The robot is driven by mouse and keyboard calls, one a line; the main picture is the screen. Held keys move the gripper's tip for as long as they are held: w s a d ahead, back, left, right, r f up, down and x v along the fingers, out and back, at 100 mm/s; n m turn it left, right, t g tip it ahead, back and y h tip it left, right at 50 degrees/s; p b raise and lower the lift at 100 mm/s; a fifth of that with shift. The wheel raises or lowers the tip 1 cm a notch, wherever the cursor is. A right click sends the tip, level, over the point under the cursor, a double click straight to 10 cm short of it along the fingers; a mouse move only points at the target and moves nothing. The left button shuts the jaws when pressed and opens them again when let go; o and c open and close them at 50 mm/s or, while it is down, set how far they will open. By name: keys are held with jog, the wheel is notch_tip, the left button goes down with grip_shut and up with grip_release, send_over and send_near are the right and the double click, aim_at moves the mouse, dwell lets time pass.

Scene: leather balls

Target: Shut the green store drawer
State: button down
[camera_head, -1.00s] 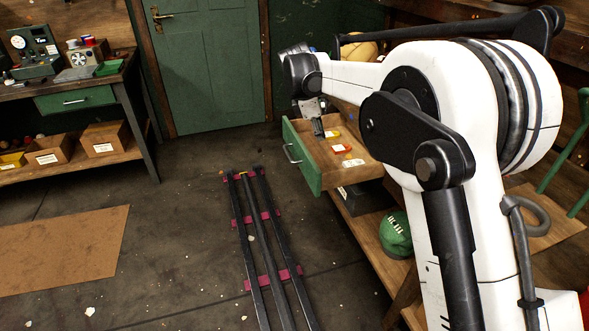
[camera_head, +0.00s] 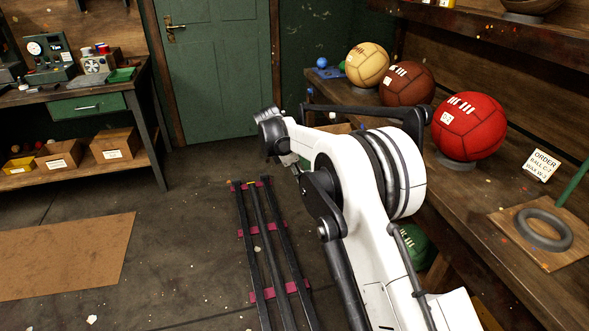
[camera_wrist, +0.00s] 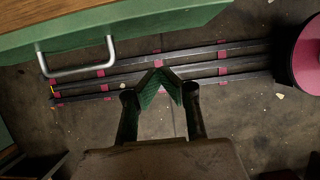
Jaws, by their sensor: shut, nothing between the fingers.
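The green store drawer is mostly hidden behind my arm in the head view. In the wrist view, its green front (camera_wrist: 170,27) crosses the top left, with a silver bar handle (camera_wrist: 78,62) on it. My gripper (camera_wrist: 160,84) is shut and empty. Its fingertips meet over the floor, on the outer side of the drawer front, to the right of the handle and apart from it in the picture. In the head view, my gripper (camera_head: 296,163) is small and partly hidden by my arm. How far the drawer stands out cannot be told there.
Rails (camera_head: 262,240) lie on the floor. The right bench bears a tan ball (camera_head: 368,65), a brown ball (camera_head: 407,84), a red ball (camera_head: 468,127) and an order card (camera_head: 541,164). A green ball (camera_head: 414,247) sits below. Another green drawer (camera_head: 87,106) is in the left bench.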

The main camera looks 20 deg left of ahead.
jog(key=w+d+f, duration=0.1)
jog(key=d, duration=0.1)
jog(key=w+d+f, duration=0.1)
jog(key=w+d, duration=0.1)
jog(key=shift+f+b, duration=0.1)
jog(key=shift+b, duration=0.2)
jog(key=w+d, duration=0.5)
jog(key=d, duration=0.2)
jog(key=w+d, duration=1.1)
jog(key=d, duration=0.2)
jog(key=shift+w+d, duration=0.3)
jog(key=shift+w, duration=0.1)
jog(key=shift+w+d, duration=0.1)
jog(key=shift+d, duration=0.05)
jog(key=shift+b, duration=0.3)
